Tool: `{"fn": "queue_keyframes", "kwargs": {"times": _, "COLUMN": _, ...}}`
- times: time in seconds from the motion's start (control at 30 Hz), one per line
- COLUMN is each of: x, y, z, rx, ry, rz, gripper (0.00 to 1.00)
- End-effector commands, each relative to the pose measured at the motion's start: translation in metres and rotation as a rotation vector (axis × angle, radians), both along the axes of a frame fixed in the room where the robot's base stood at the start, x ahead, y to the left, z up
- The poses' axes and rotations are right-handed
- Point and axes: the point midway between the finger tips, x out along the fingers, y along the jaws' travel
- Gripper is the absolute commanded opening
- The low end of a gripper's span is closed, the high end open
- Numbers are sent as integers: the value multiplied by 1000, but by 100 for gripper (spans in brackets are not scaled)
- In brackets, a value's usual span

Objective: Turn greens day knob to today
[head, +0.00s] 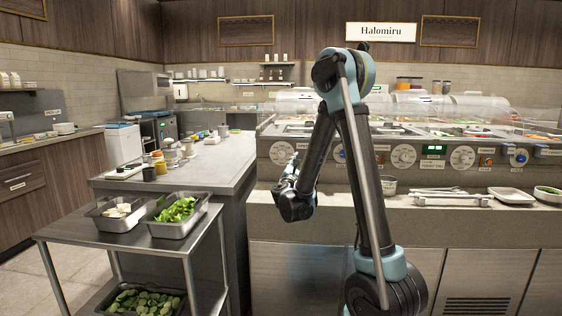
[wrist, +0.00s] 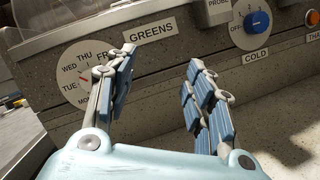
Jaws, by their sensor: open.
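The greens day dial (wrist: 74,62) is a white disc on the speckled counter front, left in the wrist view. It reads THU, WED and TUE, with partly cut-off lettering at top and bottom. A GREENS label (wrist: 150,33) sits to its right. A small red mark shows near TUE. My left finger covers the dial's right part and centre, so the knob's setting cannot be told. My gripper (wrist: 161,60) is open and empty, its fingers spread before the panel, right of the dial's middle. In the head view, a white dial (head: 281,152) shows just behind my gripper (head: 292,166).
A blue COLD knob (wrist: 258,22) is right of my gripper. Further white dials (head: 403,156) line the panel. A cart with greens (head: 177,210) stands left.

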Motion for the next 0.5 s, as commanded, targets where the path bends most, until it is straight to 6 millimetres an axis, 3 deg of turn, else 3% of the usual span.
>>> {"fn": "queue_keyframes", "kwargs": {"times": 0.03, "x": 3, "y": 19, "z": -5, "rx": -57, "ry": -15, "rz": 23, "gripper": 48}}
{"fn": "queue_keyframes", "kwargs": {"times": 0.2, "x": 4, "y": 66, "z": -15, "rx": -225, "ry": -63, "rz": 76, "gripper": 48}}
{"fn": "queue_keyframes", "kwargs": {"times": 0.33, "x": 3, "y": 86, "z": -21, "rx": -298, "ry": -86, "rz": 96, "gripper": 48}}
{"fn": "queue_keyframes", "kwargs": {"times": 0.5, "x": 7, "y": 94, "z": -22, "rx": -330, "ry": -95, "rz": 103, "gripper": 48}}
